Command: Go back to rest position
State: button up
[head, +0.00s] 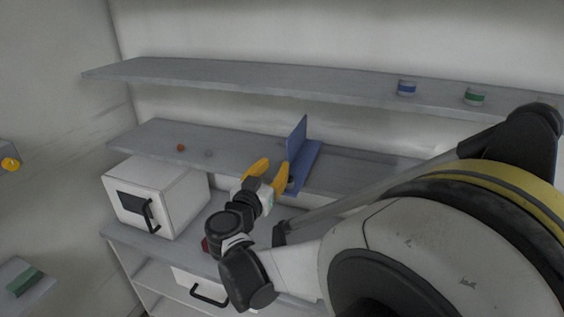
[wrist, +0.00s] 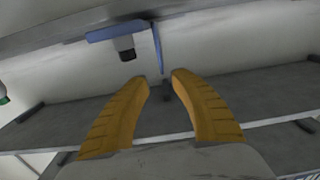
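My gripper (head: 273,165) is in front of the middle shelf, just left of a blue L-shaped stand (head: 297,140). Its two yellow fingers are apart, with nothing seen between them. In the wrist view my gripper (wrist: 160,78) also shows open and empty, with a clear gap between the fingertips. The blue stand (wrist: 118,31) shows there beyond the fingers, with a small grey and black cylinder (wrist: 125,48) at it. The fingers appear apart from the stand. My arm hides part of the shelves in the head view.
A white box (head: 170,190) with a black handle stands below, left of my gripper.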

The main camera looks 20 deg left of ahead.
jog(key=s+d+f+g+h+b, duration=0.1)
jog(key=s+d+g+h, duration=0.15)
jog(key=d, duration=1.15)
jog(key=s+d+f+g+h+b, duration=0.1)
jog(key=d+g, duration=0.3)
jog(key=d, duration=1)
jog(key=s+d+f+g+y, duration=0.1)
jog(key=s+d+f, duration=0.2)
jog(key=s, duration=0.4)
jog(key=s+d+f+g+y+b, duration=0.1)
jog(key=s+d+f+g, duration=0.1)
jog(key=s+d, duration=0.3)
jog(key=s+d+f+g+y+b, duration=0.1)
jog(key=s+d+f, duration=0.3)
jog(key=s, duration=0.5)
jog(key=shift+s+d+f+y, duration=0.15)
jog(key=shift+s+d+y, duration=0.2)
jog(key=shift+d+y, duration=0.2)
